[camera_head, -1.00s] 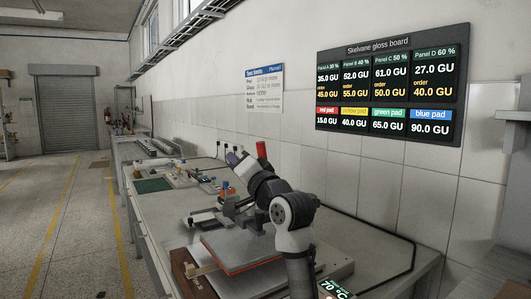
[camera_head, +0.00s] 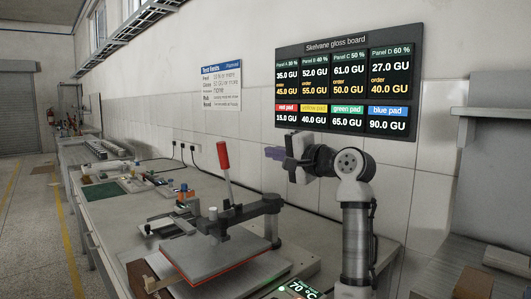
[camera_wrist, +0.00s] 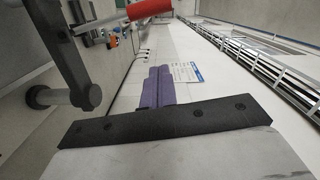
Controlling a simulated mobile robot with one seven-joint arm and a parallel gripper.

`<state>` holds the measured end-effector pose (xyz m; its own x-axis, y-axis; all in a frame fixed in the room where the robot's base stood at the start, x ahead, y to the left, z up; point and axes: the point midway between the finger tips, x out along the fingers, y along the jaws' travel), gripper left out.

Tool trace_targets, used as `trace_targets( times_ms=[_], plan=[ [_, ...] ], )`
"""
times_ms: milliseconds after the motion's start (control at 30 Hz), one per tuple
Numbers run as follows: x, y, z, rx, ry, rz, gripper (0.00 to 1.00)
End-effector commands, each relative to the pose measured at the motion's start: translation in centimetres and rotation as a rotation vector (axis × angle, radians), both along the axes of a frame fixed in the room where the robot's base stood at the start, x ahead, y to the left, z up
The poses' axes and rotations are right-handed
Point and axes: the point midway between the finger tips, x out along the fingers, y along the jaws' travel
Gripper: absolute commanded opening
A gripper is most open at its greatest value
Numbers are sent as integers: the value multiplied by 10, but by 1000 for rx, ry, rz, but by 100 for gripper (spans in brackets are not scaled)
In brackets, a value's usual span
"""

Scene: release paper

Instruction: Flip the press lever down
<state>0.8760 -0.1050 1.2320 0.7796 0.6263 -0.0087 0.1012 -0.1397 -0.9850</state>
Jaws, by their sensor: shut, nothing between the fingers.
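The press (camera_head: 235,232) stands on the bench, with a dark arm over a grey plate (camera_head: 215,258) that has a red edge beneath it. Its lever has a red handle (camera_head: 223,156) that points up, tilted slightly left. In the wrist view the red handle (camera_wrist: 150,9) crosses the top edge and the dark press arm (camera_wrist: 62,45) is at left. My gripper (camera_head: 270,153) has purple fingers, shut and empty, pointing left. It is to the right of the red handle at about its height in the picture, apart from it. The fingers also show in the wrist view (camera_wrist: 158,75).
A temperature display (camera_head: 299,288) reads 70 °C at the press's front right. Small bottles and a green mat (camera_head: 103,190) lie farther along the bench. The wall with the gloss board (camera_head: 348,85) is behind my gripper. A shelf (camera_head: 490,113) is at right.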

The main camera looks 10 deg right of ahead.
Motion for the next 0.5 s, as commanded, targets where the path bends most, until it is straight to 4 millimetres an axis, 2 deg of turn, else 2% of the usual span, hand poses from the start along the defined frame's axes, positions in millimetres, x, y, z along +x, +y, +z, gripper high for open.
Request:
trace_targets(
  times_ms=[367, 500],
  plan=[
    [63, 51, 2, -1, 2, 2, 0],
    [54, 69, -4, -3, -3, 0, 0]
  ],
)
